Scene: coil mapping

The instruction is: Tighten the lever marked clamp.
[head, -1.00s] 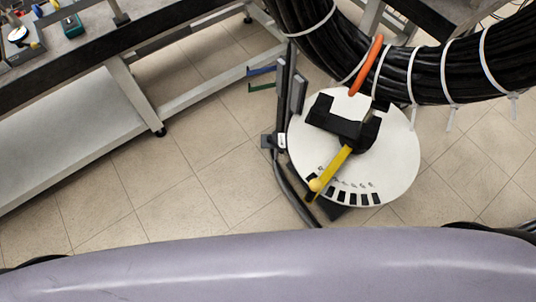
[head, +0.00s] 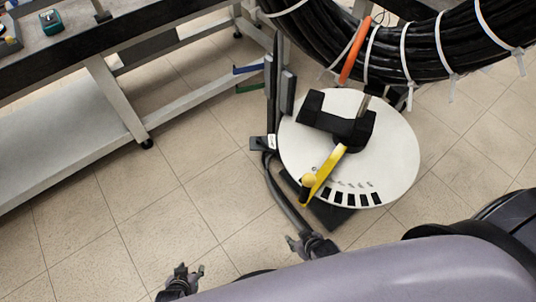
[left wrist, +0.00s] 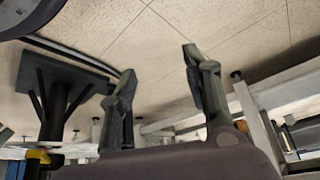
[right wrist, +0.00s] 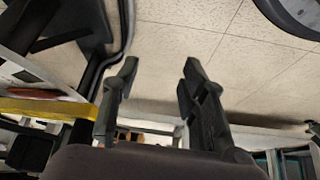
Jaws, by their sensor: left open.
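A yellow lever (head: 327,170) with a round yellow knob (head: 309,180) lies across a round white plate (head: 395,150) on the stand. It runs from a black block (head: 338,121) on the plate to the plate's front-left rim. No clamp marking is readable. A yellow bar, probably the lever, shows in the right wrist view (right wrist: 45,109). My right gripper (head: 297,240) is open and empty, below the plate's front-left rim in the head view and apart from the lever. My left gripper (head: 186,272) is open and empty, further left over the floor.
A workbench (head: 120,55) fills the upper left. The tiled floor between is clear.

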